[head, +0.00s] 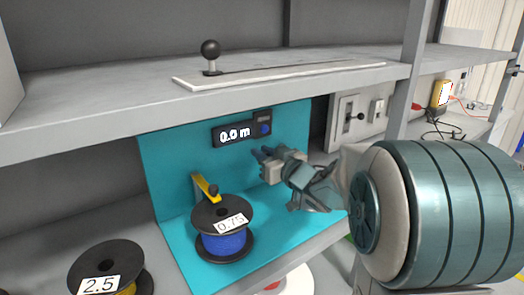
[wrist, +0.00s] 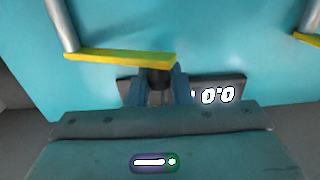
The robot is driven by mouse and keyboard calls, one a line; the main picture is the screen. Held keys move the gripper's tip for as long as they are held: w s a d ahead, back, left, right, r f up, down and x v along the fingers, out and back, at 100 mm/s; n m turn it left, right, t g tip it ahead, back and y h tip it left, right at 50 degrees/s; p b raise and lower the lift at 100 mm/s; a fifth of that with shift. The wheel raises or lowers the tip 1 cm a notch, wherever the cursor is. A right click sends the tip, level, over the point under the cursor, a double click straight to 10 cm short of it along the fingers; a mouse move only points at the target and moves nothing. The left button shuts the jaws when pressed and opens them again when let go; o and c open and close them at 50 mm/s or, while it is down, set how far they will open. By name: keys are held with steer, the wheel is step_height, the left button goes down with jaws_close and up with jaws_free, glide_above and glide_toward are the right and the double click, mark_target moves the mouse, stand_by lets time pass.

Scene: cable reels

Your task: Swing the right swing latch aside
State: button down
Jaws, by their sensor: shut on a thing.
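The right swing latch (wrist: 115,56) shows in the wrist view as a yellow bar reaching from a grey post to a dark knob (wrist: 160,77). My gripper (wrist: 160,88) is shut on that knob, with a blue-grey finger on each side. In the head view my gripper (head: 266,155) is in front of the teal panel, just below the display and right of the reel marked 0.75; the right latch is hidden there behind my gripper and arm. The left swing latch (head: 205,187), yellow with a dark knob, stands at the 0.75 reel; its end shows in the wrist view (wrist: 308,38).
The 0.75 reel (head: 224,244) of blue cable sits on the teal base. A 2.5 reel (head: 110,272) stands at lower left. A display (head: 240,131) reads 0.0 m. A shelf (head: 110,95) with a black-knobbed lever (head: 210,50) overhangs my gripper. A switch box (head: 352,118) is to its right.

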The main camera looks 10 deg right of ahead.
steer(key=shift+s+d+n+g+y+p, duration=0.35)
steer(key=shift+n+y, duration=0.15)
steer(key=shift+y, duration=0.2)
steer(key=c, duration=1.3)
jaws_free()
steer(key=shift+c, duration=0.2)
steer(key=v, duration=1.3)
steer(key=shift+s+b, duration=0.3)
steer(key=shift+s, duration=0.1)
steer(key=shift+d, duration=0.1)
